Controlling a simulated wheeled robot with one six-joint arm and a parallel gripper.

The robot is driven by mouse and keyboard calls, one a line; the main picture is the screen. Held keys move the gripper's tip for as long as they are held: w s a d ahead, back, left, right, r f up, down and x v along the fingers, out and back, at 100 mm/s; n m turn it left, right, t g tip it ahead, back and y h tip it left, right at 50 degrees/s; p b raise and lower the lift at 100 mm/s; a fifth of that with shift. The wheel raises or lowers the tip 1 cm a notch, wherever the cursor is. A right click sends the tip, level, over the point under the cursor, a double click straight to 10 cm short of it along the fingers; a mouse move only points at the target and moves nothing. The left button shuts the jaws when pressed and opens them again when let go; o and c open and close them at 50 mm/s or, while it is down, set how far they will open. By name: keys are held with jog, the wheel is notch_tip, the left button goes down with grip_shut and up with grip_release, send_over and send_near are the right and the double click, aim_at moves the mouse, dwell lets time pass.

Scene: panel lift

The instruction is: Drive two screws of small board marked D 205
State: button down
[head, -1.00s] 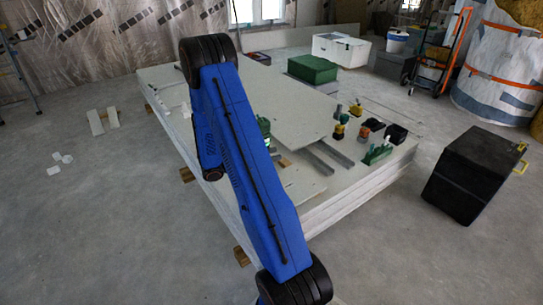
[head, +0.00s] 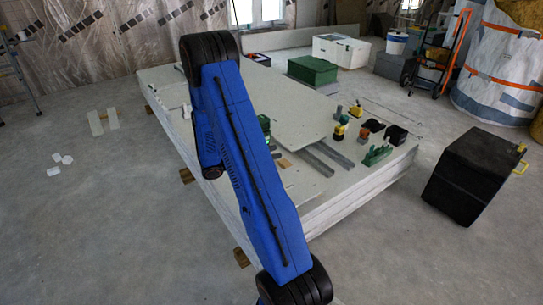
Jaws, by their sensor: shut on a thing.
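A pale stack of panels (head: 340,204) lies across the middle of the head view. A small pale board (head: 303,181) lies on its near part, partly covered by my blue arm. I cannot read any marking on it, and no screws can be made out. A green tool-like thing (head: 265,124) shows just right of my arm above the stack; its lower part and whatever holds it are hidden. My gripper is hidden behind my arm.
Metal profiles (head: 331,153), a green rack (head: 377,155) and several small tools stand on the stack's right part. A black box (head: 472,175) stands on the floor at right. A green case (head: 313,70) and a white box (head: 341,50) are behind. The left floor is mostly clear.

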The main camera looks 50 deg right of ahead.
notch_tip(320, 180, up, 3)
dwell(0.7)
